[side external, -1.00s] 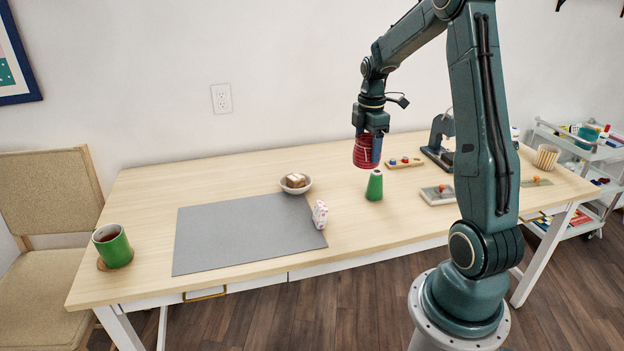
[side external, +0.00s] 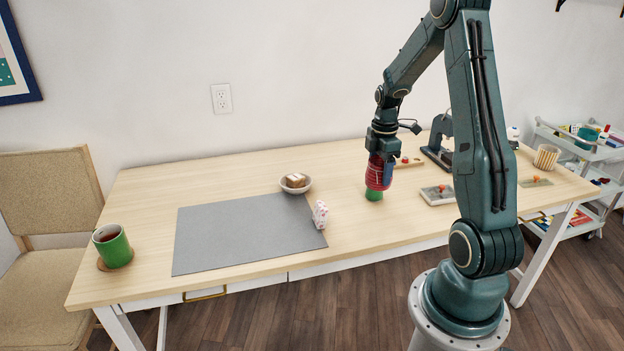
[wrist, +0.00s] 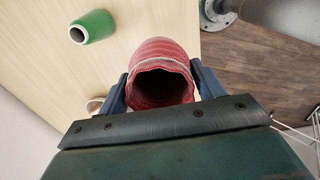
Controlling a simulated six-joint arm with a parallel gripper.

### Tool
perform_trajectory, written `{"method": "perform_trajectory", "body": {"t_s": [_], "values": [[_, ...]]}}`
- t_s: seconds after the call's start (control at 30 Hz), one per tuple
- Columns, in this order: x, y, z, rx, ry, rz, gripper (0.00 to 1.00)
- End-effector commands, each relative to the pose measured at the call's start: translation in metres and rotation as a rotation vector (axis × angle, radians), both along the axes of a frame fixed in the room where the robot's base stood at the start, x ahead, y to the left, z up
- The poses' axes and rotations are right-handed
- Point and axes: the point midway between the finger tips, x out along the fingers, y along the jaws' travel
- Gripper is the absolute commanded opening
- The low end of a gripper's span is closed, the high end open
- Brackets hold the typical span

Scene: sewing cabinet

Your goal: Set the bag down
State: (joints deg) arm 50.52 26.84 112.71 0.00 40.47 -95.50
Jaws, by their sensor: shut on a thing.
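The red striped bag (side external: 378,172) is held above the right half of the table. In the wrist view the bag (wrist: 160,50) shows a wavy-edged, dark, hollow opening facing the camera. My gripper (side external: 381,163) is shut on its sides, with a blue finger on each side in the wrist view (wrist: 161,82). The gap under the bag is hard to judge.
The table (side external: 240,180) has a grey mat (side external: 240,232), a small patterned pouch (side external: 320,214), a bowl (side external: 295,184) and a green mug (side external: 112,246). A small tray (side external: 437,195) and a dark machine (side external: 438,150) stand to the right.

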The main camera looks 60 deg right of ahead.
Motion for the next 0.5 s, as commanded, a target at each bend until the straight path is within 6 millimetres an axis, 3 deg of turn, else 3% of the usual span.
{"method": "perform_trajectory", "body": {"t_s": [0.3,0.5], "values": [[0.000,0.001,-0.062,0.004,0.003,0.000,0.45],[0.000,0.000,-0.090,0.002,0.002,0.000,0.45]]}}
